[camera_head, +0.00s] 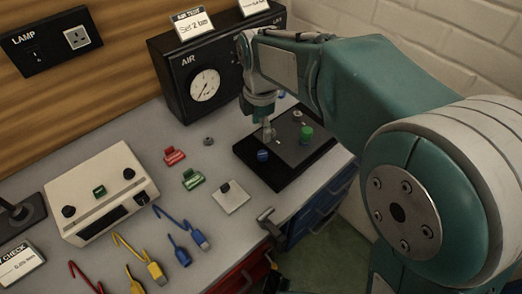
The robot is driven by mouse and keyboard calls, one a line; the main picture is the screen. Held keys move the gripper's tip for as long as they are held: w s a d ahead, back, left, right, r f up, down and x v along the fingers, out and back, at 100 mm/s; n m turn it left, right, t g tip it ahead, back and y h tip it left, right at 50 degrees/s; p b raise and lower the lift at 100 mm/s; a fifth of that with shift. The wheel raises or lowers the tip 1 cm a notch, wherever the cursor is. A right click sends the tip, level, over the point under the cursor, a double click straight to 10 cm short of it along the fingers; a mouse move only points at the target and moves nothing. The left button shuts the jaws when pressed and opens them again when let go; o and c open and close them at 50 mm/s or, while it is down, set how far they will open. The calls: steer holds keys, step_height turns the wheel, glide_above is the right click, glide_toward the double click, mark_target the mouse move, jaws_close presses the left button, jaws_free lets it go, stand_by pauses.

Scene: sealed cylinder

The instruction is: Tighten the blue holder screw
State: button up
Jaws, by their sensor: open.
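A dark fixture plate (278,182) lies on the grey bench at the right. A blue knob (263,156), which looks like the blue holder screw, is on its front left part. A green knob (306,133) stands further right on the plate. My gripper (268,134) points down over the plate, just behind the blue knob in the picture. It is open. I cannot tell whether its fingers touch anything, and the part of the plate behind them is hidden.
A black AIR gauge box (175,75) stands behind the plate. A cream instrument box (90,215) is at the left. Red (174,156) and green (192,179) clips, a pale square plate (231,198) and coloured leads (155,270) lie between. A brick wall is at the right.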

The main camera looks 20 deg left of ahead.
mark_target(262, 153)
step_height(262, 153, down, 9)
steer(key=shift+d+f, duration=0.15)
jaws_close()
